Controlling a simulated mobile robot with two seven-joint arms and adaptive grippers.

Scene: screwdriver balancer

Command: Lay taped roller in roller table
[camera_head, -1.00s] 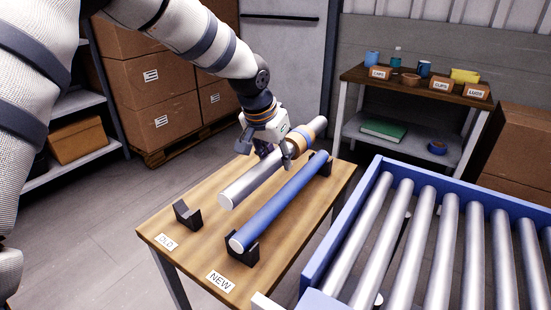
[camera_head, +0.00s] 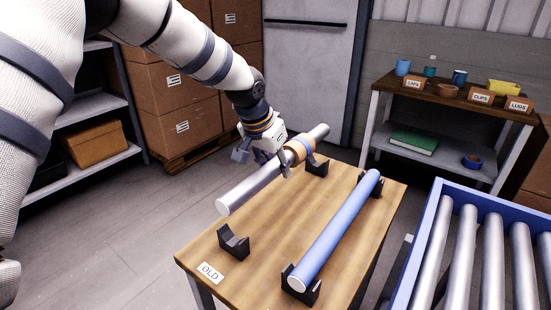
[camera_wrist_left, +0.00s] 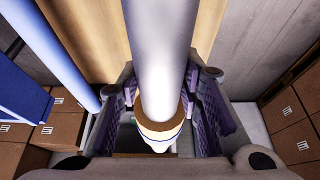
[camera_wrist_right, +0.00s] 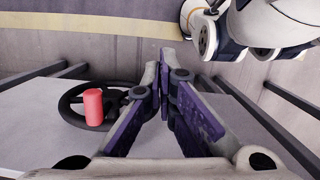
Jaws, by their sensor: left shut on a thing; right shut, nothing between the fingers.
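The taped roller (camera_head: 250,188) is a silver tube with a tan and blue tape band (camera_head: 299,151). My left gripper (camera_head: 283,163) is shut on it near the band and holds it tilted above the wooden table's (camera_head: 213,258) left side, clear of the cradles. In the left wrist view the roller (camera_wrist_left: 161,45) runs between the purple-lined fingers. The roller table (camera_head: 424,225), with a blue frame and silver rollers, stands at the right, partly out of frame. My right gripper (camera_wrist_right: 166,65) is shut and empty in the right wrist view; the head view does not show it.
A blue roller (camera_head: 335,232) rests on two black cradles on the wooden table. The cradle (camera_head: 233,243) by the OLD label (camera_head: 209,272) is empty. A shelf (camera_head: 460,110) with bins stands behind. The right wrist view shows a red cylinder (camera_wrist_right: 93,107) on a black ring.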

